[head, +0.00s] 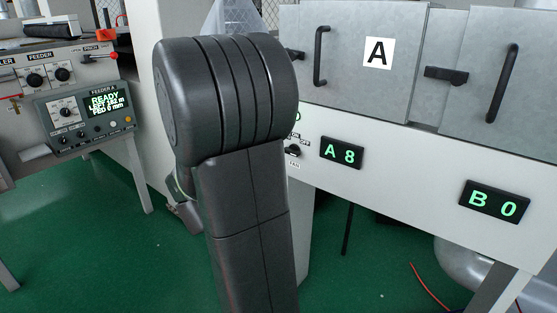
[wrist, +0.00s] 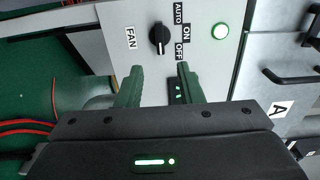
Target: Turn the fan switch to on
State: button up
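The fan switch (wrist: 159,39) is a black rotary knob on a light panel, with a FAN label on one side and AUTO, ON and OFF labels on the other. Its pointer direction is too small to read surely. In the head view the fan switch (head: 293,150) shows just right of my arm, its labels partly cut off. My gripper (wrist: 159,69) is open, with its two fingers apart and nothing between them. The fingertips point toward the panel, just below the knob in the wrist view, apart from it. My arm hides most of the gripper in the head view.
A lit round lamp (wrist: 221,30) is beside the labels. A feeder console (head: 90,115) stands left; red cables (wrist: 30,127) lie near the floor.

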aim_at(292, 154)
jog(key=shift+v, duration=2.1)
jog(key=b+x, duration=0.1)
jog(key=x, duration=1.3)
jog(key=shift+b, duration=0.4)
